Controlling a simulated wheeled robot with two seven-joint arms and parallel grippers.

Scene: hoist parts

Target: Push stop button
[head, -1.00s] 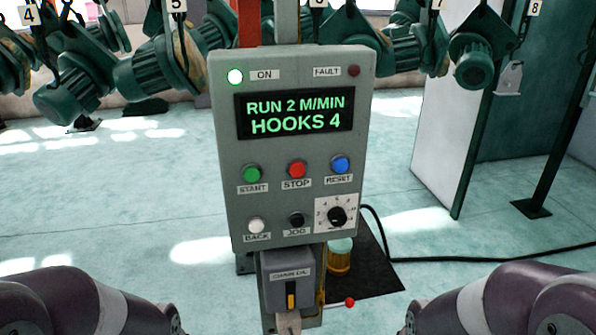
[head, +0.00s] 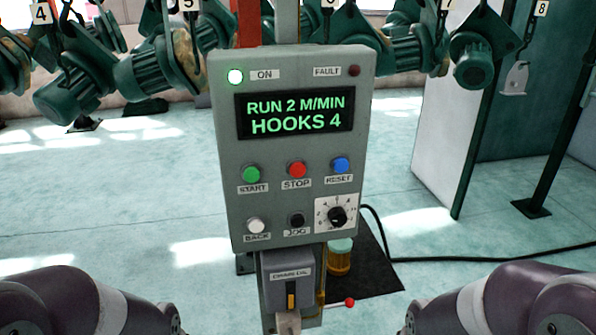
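The red stop button (head: 297,170) sits in the middle of the button row on the grey control panel (head: 235,205), above a "STOP" label. The green start button (head: 251,174) is to its left and the blue reset button (head: 340,165) to its right. The display (head: 295,114) reads "RUN 2 M/MIN HOOKS 4". The ON lamp (head: 235,77) is lit and the FAULT lamp (head: 354,71) is dark. Only parts of my two arms show at the lower left and lower right corners. Neither gripper is in view, and nothing touches the panel.
A white back button (head: 256,226), a black jog button (head: 297,220) and a dial (head: 337,215) sit below. A drain box (head: 270,285) hangs beneath the panel. Numbered green hoists (head: 150,75) hang behind. The space in front of the panel is clear.

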